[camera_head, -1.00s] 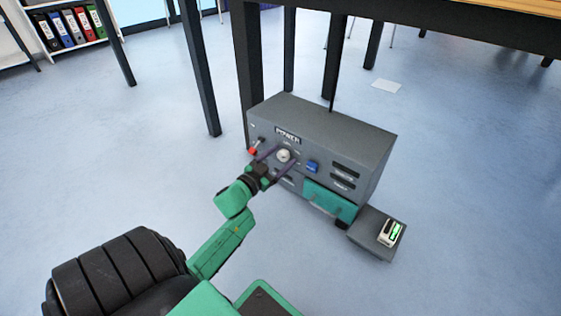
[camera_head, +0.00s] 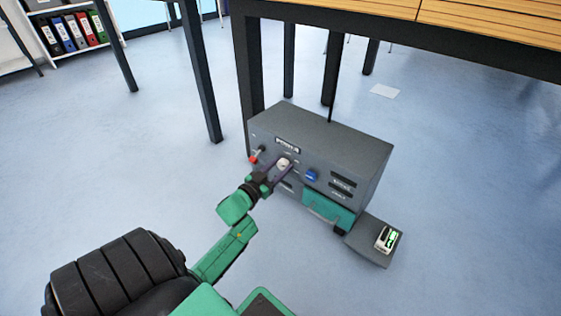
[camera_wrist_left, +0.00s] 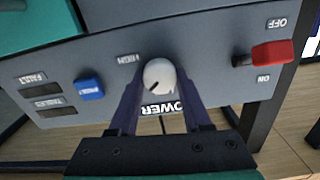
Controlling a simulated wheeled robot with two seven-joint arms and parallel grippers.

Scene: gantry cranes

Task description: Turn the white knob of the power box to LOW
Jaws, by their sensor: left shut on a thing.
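The grey power box (camera_head: 330,142) stands on the floor under the table. Its white knob (camera_head: 284,163) sits on the front face below the POWER label. My left gripper (camera_head: 281,168) reaches the knob from the front. In the left wrist view, its two purple fingers are shut on the white knob (camera_wrist_left: 159,75), one on each side. A short dark mark on the knob points to the lower left of that view. A HIGH label (camera_wrist_left: 128,58) shows beside the knob; I cannot read a LOW label. My right gripper is not in view.
A red-handled switch (camera_wrist_left: 270,54) with OFF and ON labels and a blue knob (camera_wrist_left: 88,89) flank the white knob. A teal drawer (camera_head: 328,209) is lower on the box. A small device (camera_head: 387,239) sits at its right. Dark table legs (camera_head: 200,75) stand behind.

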